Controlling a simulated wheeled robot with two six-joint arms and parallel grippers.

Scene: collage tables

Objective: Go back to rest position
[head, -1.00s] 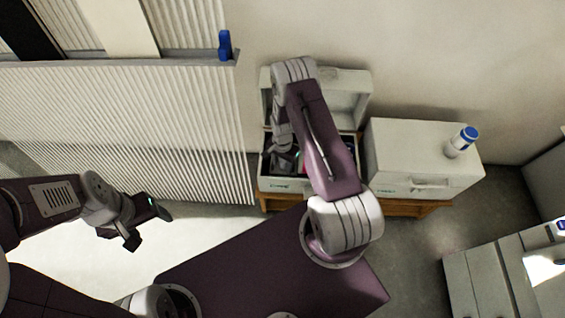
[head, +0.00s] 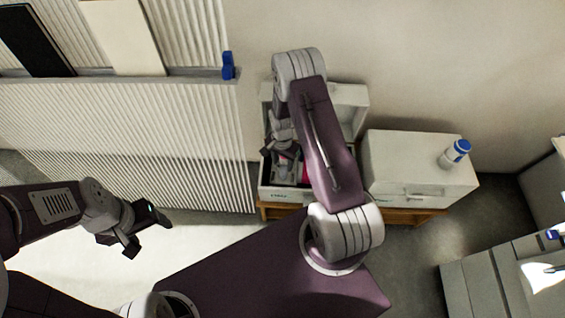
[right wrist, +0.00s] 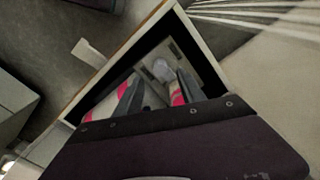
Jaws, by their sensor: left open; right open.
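My left gripper (head: 150,232) is open and empty at the left of the head view, over the bright floor. My right gripper (head: 280,155) is above the open white box (head: 283,193), partly covered by my own arm in the head view. In the right wrist view my right gripper (right wrist: 155,95) has its fingers apart, pointing into the box. Pink-and-white items (right wrist: 178,96) lie in the box close to the fingers; I see nothing held between them.
The open box's lid (head: 352,105) stands up behind it. A closed white box (head: 405,160) with a blue-capped white bottle (head: 456,153) on top is to its right. A ribbed panel (head: 130,140) stands at left, and grey cabinets (head: 490,285) at lower right.

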